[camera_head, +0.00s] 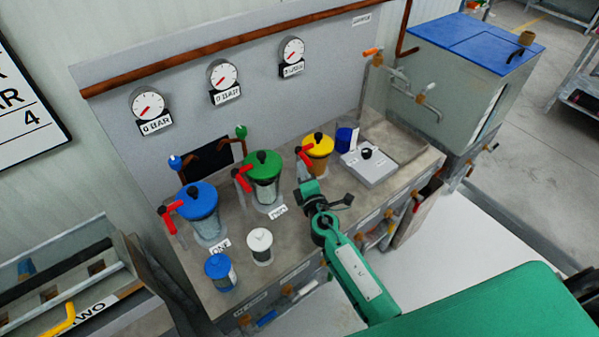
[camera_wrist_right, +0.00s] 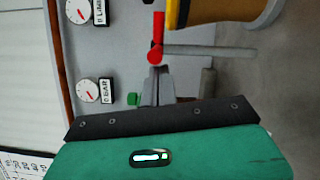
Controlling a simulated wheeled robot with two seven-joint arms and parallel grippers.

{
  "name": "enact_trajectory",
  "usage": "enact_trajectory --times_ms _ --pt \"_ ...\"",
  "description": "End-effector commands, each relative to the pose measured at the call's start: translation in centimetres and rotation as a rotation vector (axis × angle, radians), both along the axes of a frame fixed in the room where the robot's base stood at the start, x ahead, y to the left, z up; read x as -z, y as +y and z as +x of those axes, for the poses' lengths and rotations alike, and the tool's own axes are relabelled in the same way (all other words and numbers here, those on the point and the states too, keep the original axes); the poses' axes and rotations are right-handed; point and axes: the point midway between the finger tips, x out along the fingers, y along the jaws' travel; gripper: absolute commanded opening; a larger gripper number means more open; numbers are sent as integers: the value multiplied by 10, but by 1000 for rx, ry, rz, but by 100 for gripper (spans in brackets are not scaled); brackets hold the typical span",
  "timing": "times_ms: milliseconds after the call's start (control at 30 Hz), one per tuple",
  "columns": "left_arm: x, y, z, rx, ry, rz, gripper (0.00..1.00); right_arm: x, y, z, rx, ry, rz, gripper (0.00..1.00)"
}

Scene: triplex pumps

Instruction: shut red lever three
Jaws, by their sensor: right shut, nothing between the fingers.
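Red lever three (camera_head: 304,156) is on the left side of the yellow-lidded pump (camera_head: 318,148), the third in the row. In the right wrist view the red lever (camera_wrist_right: 157,38) points along the picture's vertical beside the yellow lid (camera_wrist_right: 225,8). My right gripper (camera_head: 304,178) is just in front of this pump, its arm coming from the lower right. In the right wrist view the shut, empty fingertips (camera_wrist_right: 155,72) are close to the lever's lower end; I cannot tell whether they touch. My left gripper is not in view.
The green-lidded pump (camera_head: 264,178) and blue-lidded pump (camera_head: 198,209) stand to the left, each with a red lever. A white-lidded jar (camera_head: 259,246) and a small blue jar (camera_head: 220,271) stand at the front edge. A grey box (camera_head: 368,163) sits right of the yellow pump.

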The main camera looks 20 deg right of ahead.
Motion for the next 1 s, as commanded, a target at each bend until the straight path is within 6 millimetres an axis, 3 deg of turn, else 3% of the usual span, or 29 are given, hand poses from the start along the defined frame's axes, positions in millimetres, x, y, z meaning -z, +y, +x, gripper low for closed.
enact_trajectory --times_ms 167,533,1000 --pt "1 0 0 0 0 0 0 0 -1 0 0 0 0 0" --pt "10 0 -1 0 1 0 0 -2 -21 2 5 -2 -1 0" --pt "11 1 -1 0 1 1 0 -3 -25 4 11 -4 -4 0"
